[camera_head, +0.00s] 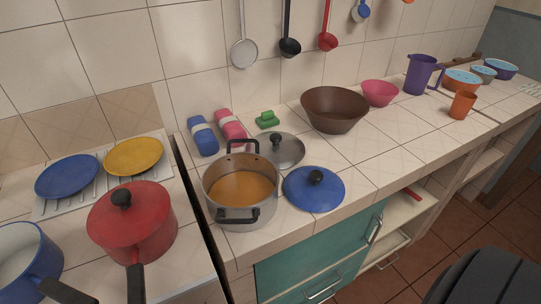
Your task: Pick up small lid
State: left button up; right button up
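A blue lid (314,189) with a black knob lies flat on the tiled counter, just right of the steel pot. A grey metal lid (284,151) with a black knob lies on the counter behind the steel pot, which hides part of it. A red lid (129,215) with a black knob sits on the red saucepan at the left. I cannot tell which of these is the one called small. Neither of my grippers is in view.
The steel pot (223,214) holds orange contents and stands near the counter's front edge. A brown bowl (334,108), pink bowl (379,93) and purple jug (421,75) stand farther right. Utensils hang above. Bare counter (380,160) lies right of the blue lid.

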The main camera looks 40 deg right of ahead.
aim_at(286, 150)
jog(key=l+u, duration=0.15)
jog(key=l, duration=0.25)
jog(key=k+l+u, duration=0.15)
jog(key=l, duration=0.2)
jog(key=l+u, duration=0.2)
jog(key=l, duration=0.2)
jog(key=k+l+u, duration=0.15)
jog(key=l, duration=0.2)
jog(key=k+l+u, duration=0.15)
jog(key=l, duration=0.2)
jog(key=k+l+u, duration=0.15)
jog(key=k+l, duration=0.05)
jog(key=l, duration=0.1)
